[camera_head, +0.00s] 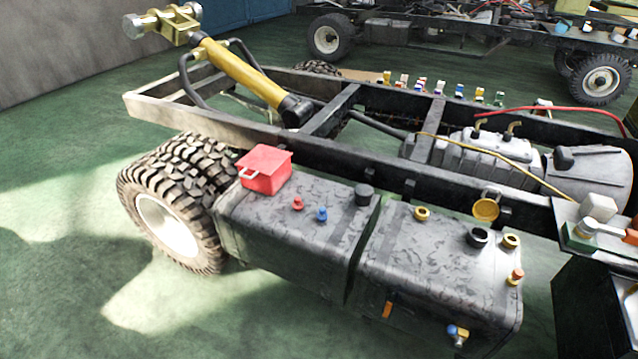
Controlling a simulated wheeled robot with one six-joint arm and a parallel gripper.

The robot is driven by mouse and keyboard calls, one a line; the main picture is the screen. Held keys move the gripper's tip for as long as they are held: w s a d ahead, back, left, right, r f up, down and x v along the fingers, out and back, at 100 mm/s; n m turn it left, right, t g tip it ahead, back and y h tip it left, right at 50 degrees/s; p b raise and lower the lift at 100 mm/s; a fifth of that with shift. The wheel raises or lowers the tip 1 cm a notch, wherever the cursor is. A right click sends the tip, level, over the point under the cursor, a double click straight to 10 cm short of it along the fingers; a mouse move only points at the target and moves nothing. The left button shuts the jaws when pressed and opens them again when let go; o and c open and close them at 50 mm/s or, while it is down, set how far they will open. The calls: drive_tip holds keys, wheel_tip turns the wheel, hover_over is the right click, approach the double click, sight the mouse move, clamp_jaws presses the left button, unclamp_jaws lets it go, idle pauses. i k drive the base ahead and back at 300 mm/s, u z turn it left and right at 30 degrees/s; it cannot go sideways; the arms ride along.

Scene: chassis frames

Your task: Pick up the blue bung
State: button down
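The blue bung (321,214) is small and stands upright on top of the dark, scuffed left tank (285,231) in the head view. Nothing touches it, and its top and near side show clearly. A similar red bung (297,203) stands a little to its left, with a gap between them. My gripper does not show in this view.
A red lidded box (264,167) is on the tank's left end; a black cap (364,195) is to the right. The right tank (430,262) carries yellow and black rings. The frame rail (350,160) runs behind. Open green floor (60,240) lies left.

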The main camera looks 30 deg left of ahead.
sight(322, 215)
drive_tip(key=u, duration=1.2)
